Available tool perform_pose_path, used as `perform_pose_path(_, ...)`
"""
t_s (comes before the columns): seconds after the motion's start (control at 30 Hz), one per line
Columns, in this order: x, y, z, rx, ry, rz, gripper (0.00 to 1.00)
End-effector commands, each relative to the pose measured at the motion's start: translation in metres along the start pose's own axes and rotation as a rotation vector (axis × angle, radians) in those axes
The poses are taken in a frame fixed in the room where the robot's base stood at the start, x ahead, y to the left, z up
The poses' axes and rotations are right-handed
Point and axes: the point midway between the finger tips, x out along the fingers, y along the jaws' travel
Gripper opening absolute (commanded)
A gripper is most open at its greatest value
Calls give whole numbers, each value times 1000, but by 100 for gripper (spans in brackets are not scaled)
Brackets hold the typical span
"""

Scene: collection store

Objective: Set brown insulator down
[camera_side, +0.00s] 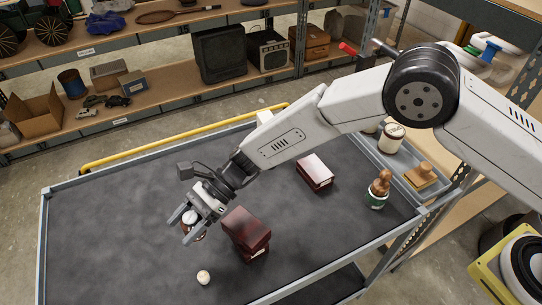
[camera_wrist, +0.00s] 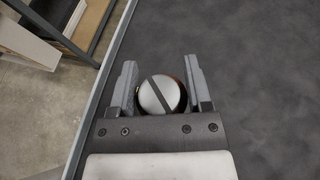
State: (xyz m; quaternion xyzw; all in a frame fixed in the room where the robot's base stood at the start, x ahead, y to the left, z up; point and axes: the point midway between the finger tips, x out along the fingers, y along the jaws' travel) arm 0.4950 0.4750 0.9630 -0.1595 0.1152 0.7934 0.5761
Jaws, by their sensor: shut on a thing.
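The brown insulator (camera_wrist: 172,98) sits between the two fingers of my gripper (camera_wrist: 160,66) in the wrist view. From above it shows a round pale grey top with a dark slot across it and a thin brown edge. In the side view my gripper (camera_side: 183,229) is low over the left front part of the dark cart top (camera_side: 110,230), shut on the insulator. There the insulator shows as a small brown and white shape, partly hidden by the fingers. I cannot tell whether its base touches the surface.
Stacked dark red boxes (camera_side: 246,231) stand just right of my gripper. A small cream knob (camera_side: 203,277) lies in front. Another red box (camera_side: 315,171) and a green pot with a brown figure (camera_side: 377,192) stand farther right, beside a grey tray (camera_side: 393,166). The left of the cart is clear.

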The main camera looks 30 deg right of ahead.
Motion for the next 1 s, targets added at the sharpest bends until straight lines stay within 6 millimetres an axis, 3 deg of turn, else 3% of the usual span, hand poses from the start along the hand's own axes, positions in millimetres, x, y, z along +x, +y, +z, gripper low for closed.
perform_pose_path(0.6, 34, -37, -35, 0, -1, -1, 0)
perform_pose_path(1.0, 41, -46, -42, -1, -1, 0, 0)
